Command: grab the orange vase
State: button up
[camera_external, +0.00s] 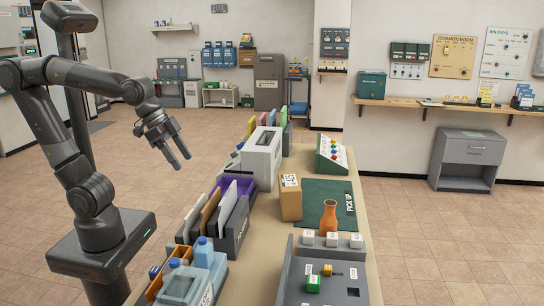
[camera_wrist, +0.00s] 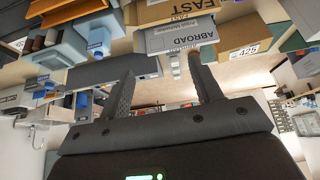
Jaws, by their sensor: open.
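The orange vase (camera_external: 328,218) stands upright on the counter at the near edge of the green PICK UP mat (camera_external: 327,191), in the external view. My gripper (camera_external: 181,162) is open and empty, pointing down in the air to the left of the counter. It is well left of the vase and higher, with the organizers and a cardboard box between them. In the wrist view my two fingers (camera_wrist: 160,70) are spread apart with nothing between them. I cannot make out the vase in the wrist view.
A cardboard box (camera_external: 290,199) stands just left of the vase. White blocks (camera_external: 332,240) and a grey panel (camera_external: 325,282) lie in front of it. A white machine (camera_external: 262,157), file holders (camera_external: 216,218) and blue-capped bottles (camera_external: 203,253) crowd the counter's left side.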

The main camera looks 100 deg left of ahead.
jog(key=w+a, duration=0.2)
jog(key=w, duration=0.8)
jog(key=n+y, duration=0.1)
jog(key=n, duration=0.1)
send_near(328, 203)
jog(key=shift+t, duration=0.3)
jog(key=x, duration=0.6)
jog(key=shift+a+f, duration=0.15)
jog(key=shift+a, duration=0.2)
jog(key=shift+s+d+x, duration=0.1)
jog(key=shift+d+x, duration=0.05)
jog(key=shift+x, duration=1.2)
jog(key=shift+s+d+x, duration=0.1)
jog(key=shift+x, duration=1.3)
jog(key=shift+f, duration=0.1)
jog(key=shift+c, duration=0.6)
grip_shut()
